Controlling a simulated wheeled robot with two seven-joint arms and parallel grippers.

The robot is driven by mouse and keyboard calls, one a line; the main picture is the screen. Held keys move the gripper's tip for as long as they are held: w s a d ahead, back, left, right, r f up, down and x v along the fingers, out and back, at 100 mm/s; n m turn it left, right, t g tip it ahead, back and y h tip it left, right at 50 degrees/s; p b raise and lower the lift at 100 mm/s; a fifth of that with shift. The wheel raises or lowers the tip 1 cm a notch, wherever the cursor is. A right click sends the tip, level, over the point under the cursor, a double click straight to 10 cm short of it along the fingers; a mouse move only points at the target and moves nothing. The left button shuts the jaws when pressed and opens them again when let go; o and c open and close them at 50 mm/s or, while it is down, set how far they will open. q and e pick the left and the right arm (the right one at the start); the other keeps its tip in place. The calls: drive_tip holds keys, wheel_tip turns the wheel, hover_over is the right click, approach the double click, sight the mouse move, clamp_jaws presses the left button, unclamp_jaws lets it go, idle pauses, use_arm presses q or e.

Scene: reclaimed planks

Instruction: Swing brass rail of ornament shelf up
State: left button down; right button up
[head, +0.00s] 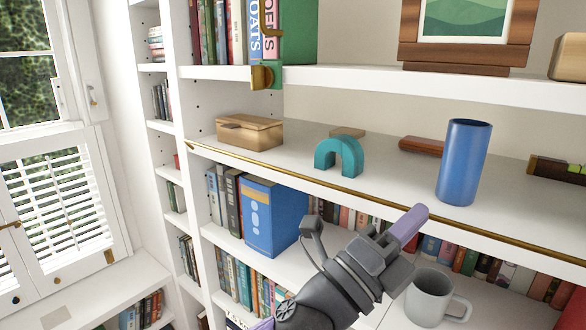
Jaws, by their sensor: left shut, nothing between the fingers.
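The brass rail (300,177) runs along the front edge of the ornament shelf (290,160), low at the level of the shelf board. On the shelf stand a wooden box (249,132), a teal arch (338,156), a reddish-brown rounded piece (422,146) and a tall blue vase (464,162). My left gripper (416,220) comes up from below in front of the shelf edge. It is shut and empty, its purple-grey tip overlapping the rail in the picture. I cannot tell whether it touches the rail. My right gripper is not in view.
The board above carries books and a framed picture (466,22), with a brass bracket (266,75) at its edge. Below the rail are a blue box file (271,216), books and a grey mug (431,298), close to my left gripper. A shuttered window is at left.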

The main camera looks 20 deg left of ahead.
use_arm(q)
drive_tip(key=s+d+r+m+g+h, duration=0.1)
drive_tip(key=s+d+m+g, duration=0.15)
drive_tip(key=m+g, duration=0.75)
drive_tip(key=s+d+r+m+g+h, duration=0.15)
drive_tip(key=d+m+g, duration=0.4)
drive_tip(key=m, duration=0.85)
drive_tip(key=w+a+r+m+t+y, duration=0.25)
drive_tip(key=a+y, duration=0.55)
drive_tip(key=a, duration=0.4)
drive_tip(key=w+a+r+m+t+y, duration=0.1)
drive_tip(key=w+a+r+m+y, duration=0.15)
drive_tip(key=a+y, duration=0.8)
drive_tip(key=w+f+h+b, duration=0.1)
drive_tip(key=w+f+b, duration=0.2)
drive_tip(key=f, duration=0.5)
drive_tip(key=shift+w+f+h+b, duration=0.15)
drive_tip(key=shift+w+h+b, duration=0.2)
drive_tip(key=shift+w, duration=0.45)
drive_tip(key=shift+w+d+p, duration=0.2)
drive_tip(key=shift+w+p, duration=0.3)
drive_tip(key=shift+p, duration=0.15)
drive_tip(key=shift+w+d+p, duration=0.2)
drive_tip(key=shift+w+p, duration=0.25)
drive_tip(key=shift+p, duration=0.15)
